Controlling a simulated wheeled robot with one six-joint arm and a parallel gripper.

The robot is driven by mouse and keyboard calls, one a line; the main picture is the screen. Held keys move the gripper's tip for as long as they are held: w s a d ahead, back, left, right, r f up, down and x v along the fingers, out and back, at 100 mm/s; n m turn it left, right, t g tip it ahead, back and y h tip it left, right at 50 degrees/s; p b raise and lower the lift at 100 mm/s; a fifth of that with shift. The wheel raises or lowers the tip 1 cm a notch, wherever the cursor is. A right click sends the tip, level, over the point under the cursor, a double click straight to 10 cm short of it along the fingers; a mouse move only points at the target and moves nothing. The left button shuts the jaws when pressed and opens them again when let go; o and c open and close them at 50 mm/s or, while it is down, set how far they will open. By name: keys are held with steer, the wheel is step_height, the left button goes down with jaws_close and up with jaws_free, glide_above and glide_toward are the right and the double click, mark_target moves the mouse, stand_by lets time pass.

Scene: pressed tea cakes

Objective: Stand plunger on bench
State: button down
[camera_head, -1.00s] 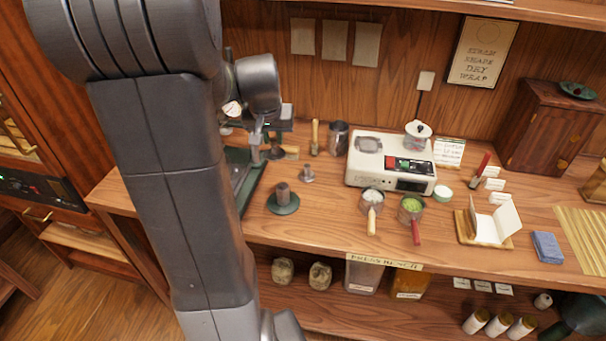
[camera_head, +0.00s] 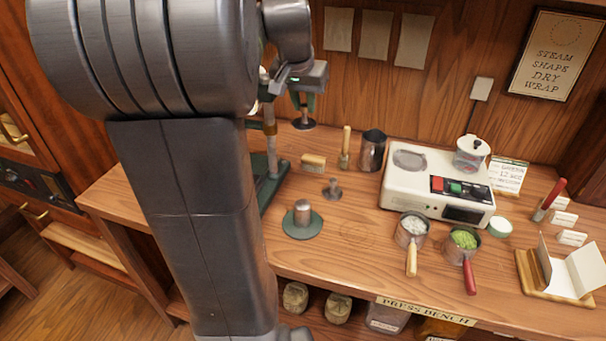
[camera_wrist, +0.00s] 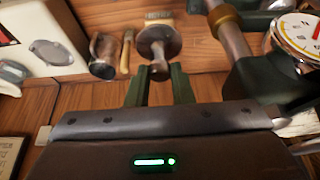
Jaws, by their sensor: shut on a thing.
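My gripper (camera_head: 304,98) is above the back left of the bench (camera_head: 345,240), its green fingers pointing down. It is shut on the plunger (camera_head: 303,124), which hangs with its round dark disc downward, clear of the bench top. In the wrist view the plunger (camera_wrist: 157,38) shows as a brownish disc with a short stem. The stem's end is between the fingertips (camera_wrist: 160,75). Part of the stem is hidden by the fingers.
The green press (camera_head: 268,175) with its column stands left of the plunger. A brush (camera_head: 314,161), a wooden-handled tool (camera_head: 345,150), a dark cup (camera_head: 372,150), a small metal piece (camera_head: 332,188) and a green disc with a cylinder (camera_head: 302,226) stand nearby. The white steamer (camera_head: 435,185) is right.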

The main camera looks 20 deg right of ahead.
step_height(320, 180, down, 20)
steer(key=shift+r+b, duration=0.1)
steer(key=shift+b, duration=0.65)
steer(key=shift+f, duration=0.2)
steer(key=c, duration=1.3)
jaws_free()
steer(key=shift+r, duration=0.1)
steer(key=shift+s+r, duration=0.1)
steer(key=shift+r, duration=0.45)
steer(key=v, duration=1.1)
steer(key=shift+a+p, duration=0.15)
steer(key=shift+p, duration=0.25)
